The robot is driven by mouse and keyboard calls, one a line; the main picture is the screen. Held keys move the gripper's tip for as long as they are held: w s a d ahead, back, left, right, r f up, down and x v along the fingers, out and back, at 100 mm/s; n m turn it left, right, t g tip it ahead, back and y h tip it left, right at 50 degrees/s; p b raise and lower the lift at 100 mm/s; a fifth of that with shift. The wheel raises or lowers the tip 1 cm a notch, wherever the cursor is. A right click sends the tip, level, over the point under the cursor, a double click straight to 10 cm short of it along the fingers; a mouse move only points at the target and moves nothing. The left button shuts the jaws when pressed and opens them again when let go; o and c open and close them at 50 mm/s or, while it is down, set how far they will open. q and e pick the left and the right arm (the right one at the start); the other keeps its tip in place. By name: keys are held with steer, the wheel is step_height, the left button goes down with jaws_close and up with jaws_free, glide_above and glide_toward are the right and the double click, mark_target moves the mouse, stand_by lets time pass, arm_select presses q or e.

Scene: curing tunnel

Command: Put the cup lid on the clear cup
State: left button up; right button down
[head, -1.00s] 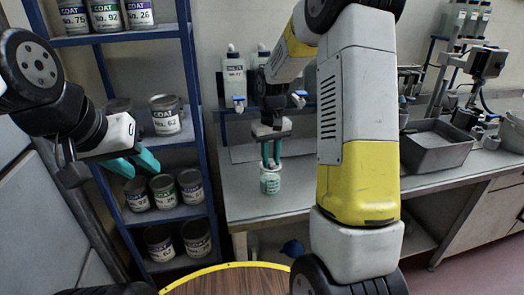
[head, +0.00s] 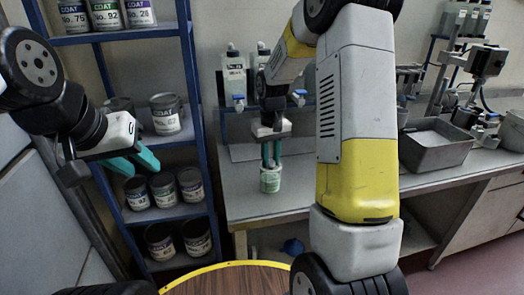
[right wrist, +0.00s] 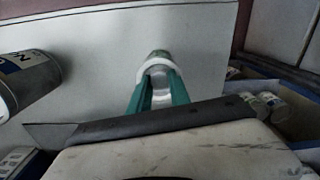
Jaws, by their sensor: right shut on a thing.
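The clear cup (head: 270,183), with green marking, stands upright on the grey bench near its left end. A white rim, seemingly the cup lid (head: 270,170), shows at its top. My right gripper (head: 270,163) reaches down from above with its teal fingers at this rim. In the right wrist view the fingers (right wrist: 160,92) meet the white lid ring (right wrist: 154,66), and part of the cup (right wrist: 158,54) shows beyond it. I cannot tell if the lid is fully seated. My left gripper (head: 135,163) is open and empty, in front of the shelf.
A blue shelf rack (head: 190,90) with labelled paint tins (head: 166,115) stands at the left. White bottles (head: 234,75) stand behind the cup. A grey tray (head: 436,143) sits on the right of the bench (head: 240,205). The bench around the cup is clear.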

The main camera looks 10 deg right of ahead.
steer(key=c, duration=0.6)
jaws_free()
steer(key=shift+c, duration=0.2)
steer(key=shift+r, duration=0.1)
steer(key=shift+r, duration=3.45)
steer(key=shift+r, duration=0.1)
steer(key=s+a+r+m+t+y, duration=0.1)
steer(key=s+r+t, duration=0.2)
steer(key=s, duration=0.8)
steer(key=s+a+r+t+y, duration=0.1)
steer(key=s+r+t, duration=0.2)
steer(key=s+r, duration=0.5)
steer(key=s, duration=0.4)
steer(key=shift+s+m, duration=0.3)
steer(key=shift+m, duration=0.1)
